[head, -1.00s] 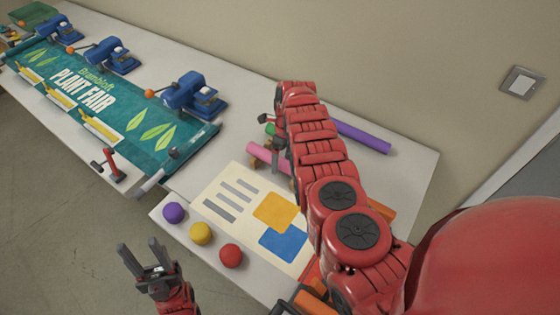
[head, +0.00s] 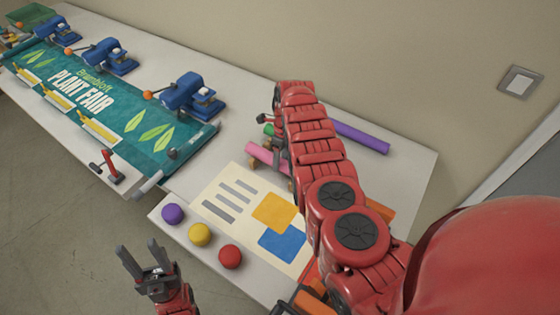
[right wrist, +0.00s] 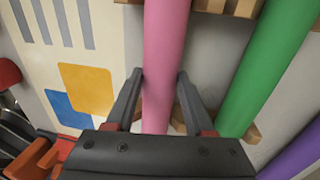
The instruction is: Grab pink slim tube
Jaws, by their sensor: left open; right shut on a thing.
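The pink slim tube (right wrist: 163,60) runs up the middle of the right wrist view. My right gripper (right wrist: 160,80) has one finger on each side of it and is shut on it. In the head view the pink tube (head: 262,155) shows its left end, and my right arm hides the rest of it. My right gripper is mostly hidden behind that arm. Wooden supports lie under the tube in the right wrist view. My left gripper (head: 143,262) is open and empty, low at the left in front of the table.
A green tube (right wrist: 265,70) lies beside the pink one, and a purple tube (head: 360,137) lies farther back. A poster (head: 235,190) and purple, yellow and red balls (head: 230,257) are in front.

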